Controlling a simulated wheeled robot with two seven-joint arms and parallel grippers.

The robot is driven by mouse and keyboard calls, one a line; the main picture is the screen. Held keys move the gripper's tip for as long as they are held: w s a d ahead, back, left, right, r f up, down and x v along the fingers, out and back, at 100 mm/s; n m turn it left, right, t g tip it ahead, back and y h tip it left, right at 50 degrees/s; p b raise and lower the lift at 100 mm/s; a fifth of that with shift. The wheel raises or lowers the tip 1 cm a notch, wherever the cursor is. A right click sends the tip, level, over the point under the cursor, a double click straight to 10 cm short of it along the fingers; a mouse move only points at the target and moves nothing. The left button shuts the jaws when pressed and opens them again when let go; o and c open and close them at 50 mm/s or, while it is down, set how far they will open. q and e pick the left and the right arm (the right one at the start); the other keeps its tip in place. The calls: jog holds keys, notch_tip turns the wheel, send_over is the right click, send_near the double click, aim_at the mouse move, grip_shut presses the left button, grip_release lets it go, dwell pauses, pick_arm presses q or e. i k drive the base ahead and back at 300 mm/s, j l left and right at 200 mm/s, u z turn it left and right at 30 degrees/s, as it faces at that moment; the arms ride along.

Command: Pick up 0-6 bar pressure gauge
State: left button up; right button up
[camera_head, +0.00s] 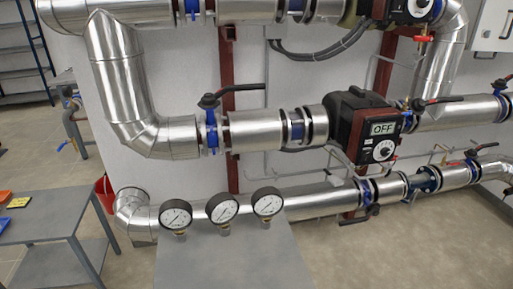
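Three round pressure gauges with white dials and dark rims stand upright in a slanting row on a grey table (225,262). They are the left gauge (175,214), the middle gauge (222,208) and the right gauge (267,202). Each has a short brass-coloured stem below its dial. The dial numbers are too small to read, so I cannot tell which one is the 0-6 bar gauge. Neither of my grippers shows in the head view.
Silver insulated pipes with blue flanges and valve levers run behind the table. A black pump box (362,128) reads OFF. A second grey table (42,217) with small coloured items stands left, near a red bucket (105,192). Floor at right front is clear.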

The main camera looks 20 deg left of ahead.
aim_at(175, 215)
jog(key=u, duration=1.2)
jog(key=j+z, duration=0.95)
jog(key=k+j+z, duration=0.1)
jog(key=j+z, duration=0.35)
